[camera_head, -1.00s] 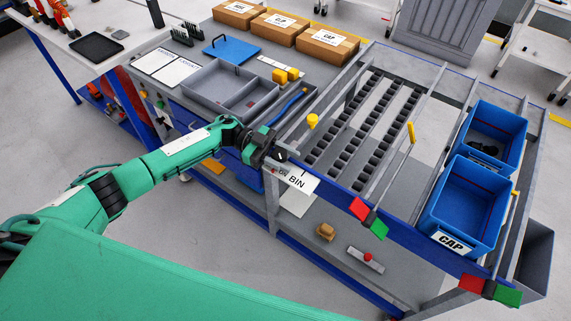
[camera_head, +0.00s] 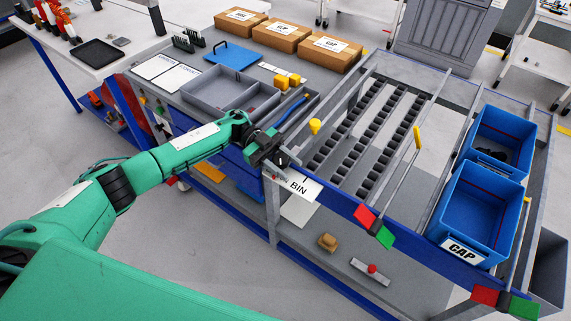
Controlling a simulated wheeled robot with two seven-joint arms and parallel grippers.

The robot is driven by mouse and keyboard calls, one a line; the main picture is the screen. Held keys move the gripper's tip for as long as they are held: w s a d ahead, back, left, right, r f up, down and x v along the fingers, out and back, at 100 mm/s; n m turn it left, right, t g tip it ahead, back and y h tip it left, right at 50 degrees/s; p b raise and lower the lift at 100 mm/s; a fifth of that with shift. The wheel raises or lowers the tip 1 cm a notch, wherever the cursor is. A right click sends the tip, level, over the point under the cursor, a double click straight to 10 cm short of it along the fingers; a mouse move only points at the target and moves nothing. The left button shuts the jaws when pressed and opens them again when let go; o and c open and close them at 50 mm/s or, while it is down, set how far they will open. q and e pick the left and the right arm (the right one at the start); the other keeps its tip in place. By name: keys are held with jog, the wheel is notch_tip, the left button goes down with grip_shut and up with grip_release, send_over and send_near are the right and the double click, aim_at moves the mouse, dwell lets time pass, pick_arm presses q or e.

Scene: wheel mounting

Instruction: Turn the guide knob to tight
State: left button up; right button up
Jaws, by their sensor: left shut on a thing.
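My left gripper (camera_head: 275,155) is at the front edge of the workbench, beside the white BIN label (camera_head: 300,188) and at the near left end of the roller lanes. Its jaws are shut on a small dark part at the bench edge, which I take to be the guide knob. The jaws hide most of this part, and I cannot read its turn position. A yellow knob (camera_head: 315,126) stands on the rail just behind and right of the gripper, untouched. My right gripper is out of view.
Roller lanes (camera_head: 368,137) fill the bench's middle. Red and green plates (camera_head: 375,226) hang at the front edge. Blue bins (camera_head: 474,217) stand at the right. A grey divided tray (camera_head: 228,97) and cardboard boxes (camera_head: 282,35) are behind the gripper. A lower shelf is below.

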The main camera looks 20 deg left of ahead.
aim_at(275, 157)
pick_arm(q)
jog(key=o, duration=0.9)
jog(key=shift+o, duration=0.2)
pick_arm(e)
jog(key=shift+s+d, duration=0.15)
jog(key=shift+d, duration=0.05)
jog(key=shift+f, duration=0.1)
pick_arm(q)
jog(key=shift+w+a+b, duration=0.25)
jog(key=shift+a+b, duration=0.05)
jog(key=shift+a, duration=0.1)
jog(key=shift+b+v, duration=1.05)
jog(key=shift+v, duration=2.25)
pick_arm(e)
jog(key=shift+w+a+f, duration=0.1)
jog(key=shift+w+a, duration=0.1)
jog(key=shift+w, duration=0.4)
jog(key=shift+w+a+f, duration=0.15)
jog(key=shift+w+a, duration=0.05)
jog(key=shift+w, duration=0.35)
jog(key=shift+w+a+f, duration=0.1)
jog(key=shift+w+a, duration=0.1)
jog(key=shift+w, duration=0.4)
